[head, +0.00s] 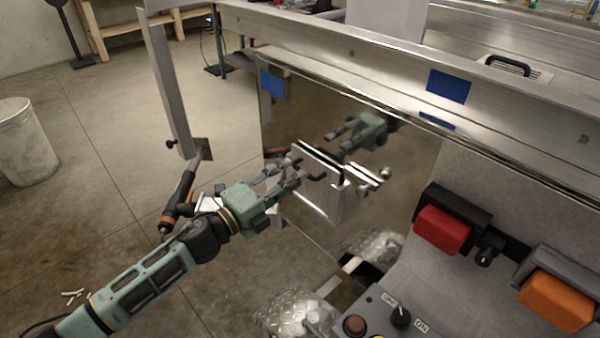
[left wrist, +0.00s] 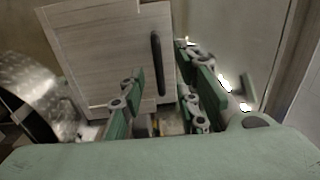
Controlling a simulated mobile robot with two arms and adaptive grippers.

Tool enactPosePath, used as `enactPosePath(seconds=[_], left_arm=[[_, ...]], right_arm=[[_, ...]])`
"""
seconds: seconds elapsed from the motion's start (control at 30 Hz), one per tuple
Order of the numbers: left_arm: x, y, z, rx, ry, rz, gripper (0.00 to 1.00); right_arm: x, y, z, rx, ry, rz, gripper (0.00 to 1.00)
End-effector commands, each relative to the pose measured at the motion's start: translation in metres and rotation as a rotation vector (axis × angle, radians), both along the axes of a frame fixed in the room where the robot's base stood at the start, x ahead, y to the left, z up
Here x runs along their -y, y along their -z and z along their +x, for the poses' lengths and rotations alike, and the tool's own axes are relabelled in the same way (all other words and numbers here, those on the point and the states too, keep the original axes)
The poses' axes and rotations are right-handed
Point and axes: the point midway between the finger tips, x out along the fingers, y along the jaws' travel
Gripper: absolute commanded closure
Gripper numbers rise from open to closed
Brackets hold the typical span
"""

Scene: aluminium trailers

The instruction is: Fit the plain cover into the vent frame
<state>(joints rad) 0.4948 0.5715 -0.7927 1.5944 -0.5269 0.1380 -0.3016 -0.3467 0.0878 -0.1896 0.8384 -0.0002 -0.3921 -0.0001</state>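A flat, light-grey panel with a black bar handle, which looks like the plain cover (head: 327,200), stands upright close to the mirror-like trailer side in the head view. In the left wrist view the cover (left wrist: 108,48) fills the upper middle, its handle (left wrist: 157,63) upright near its right edge. My left gripper (head: 291,174) points at the cover's handle side. In the left wrist view its fingers (left wrist: 162,82) are spread, with the handle showing beyond and between them; I cannot tell whether they touch it. I cannot make out the vent frame. My right gripper is not in view.
The shiny trailer side (head: 410,175) mirrors my gripper and the cover. A slatted cover with a black handle (head: 510,66) lies on the trailer at upper right. A control panel with a red block (head: 442,231) and an orange block (head: 557,302) stands at lower right. Floor at left is open.

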Motion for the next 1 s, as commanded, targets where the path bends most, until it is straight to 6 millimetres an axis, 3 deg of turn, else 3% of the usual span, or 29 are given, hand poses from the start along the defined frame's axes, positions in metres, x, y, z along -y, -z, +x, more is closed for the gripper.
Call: enactPosePath(seconds=[0.03, 0.3, 0.63, 0.87, 1.0], left_arm=[[-0.006, 0.002, -0.006, -0.001, 0.0, 0.001, 0.7], [-0.025, 0.002, -0.025, 0.001, 0.0, -0.001, 0.7], [-0.026, 0.001, -0.027, 0.002, 0.001, -0.001, 0.7], [-0.02, 0.0, -0.02, 0.003, 0.001, -0.001, 0.7], [-0.004, -0.001, -0.005, 0.004, 0.002, -0.002, 0.7]], right_arm=[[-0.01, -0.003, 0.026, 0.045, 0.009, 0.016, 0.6], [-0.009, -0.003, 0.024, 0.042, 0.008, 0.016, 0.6], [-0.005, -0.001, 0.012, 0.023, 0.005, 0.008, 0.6], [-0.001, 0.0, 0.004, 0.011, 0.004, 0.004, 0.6], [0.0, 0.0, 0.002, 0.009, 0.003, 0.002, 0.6]])
